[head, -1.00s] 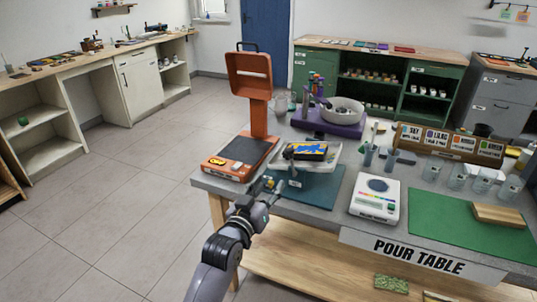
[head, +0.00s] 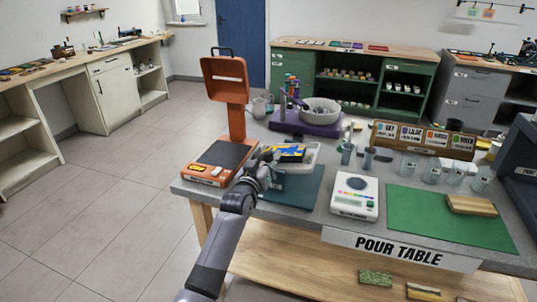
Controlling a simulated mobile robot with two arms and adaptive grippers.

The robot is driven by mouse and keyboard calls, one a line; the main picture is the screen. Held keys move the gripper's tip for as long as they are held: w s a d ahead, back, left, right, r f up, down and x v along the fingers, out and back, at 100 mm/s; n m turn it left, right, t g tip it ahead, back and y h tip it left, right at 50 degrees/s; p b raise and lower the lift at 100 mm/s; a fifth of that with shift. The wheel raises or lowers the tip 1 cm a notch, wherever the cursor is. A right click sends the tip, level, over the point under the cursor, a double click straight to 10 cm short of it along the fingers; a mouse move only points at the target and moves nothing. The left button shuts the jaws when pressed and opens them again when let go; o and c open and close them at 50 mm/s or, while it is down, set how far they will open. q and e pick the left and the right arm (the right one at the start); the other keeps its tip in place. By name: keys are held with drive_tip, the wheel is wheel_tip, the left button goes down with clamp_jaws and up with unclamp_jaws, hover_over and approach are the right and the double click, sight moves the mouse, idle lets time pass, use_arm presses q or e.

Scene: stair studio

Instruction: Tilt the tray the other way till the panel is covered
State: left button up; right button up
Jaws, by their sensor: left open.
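My right gripper is out of view.
An orange stand (head: 226,100) with a dark plate is left of the tray. A white scale (head: 355,196) stands to the right, then a green mat (head: 440,215). A purple base with a bowl (head: 322,107) is behind. Several cups stand by the label rack (head: 423,139).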

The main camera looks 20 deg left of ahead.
use_arm(q)
drive_tip(key=shift+w, duration=0.85)
drive_tip(key=shift+c, duration=0.4)
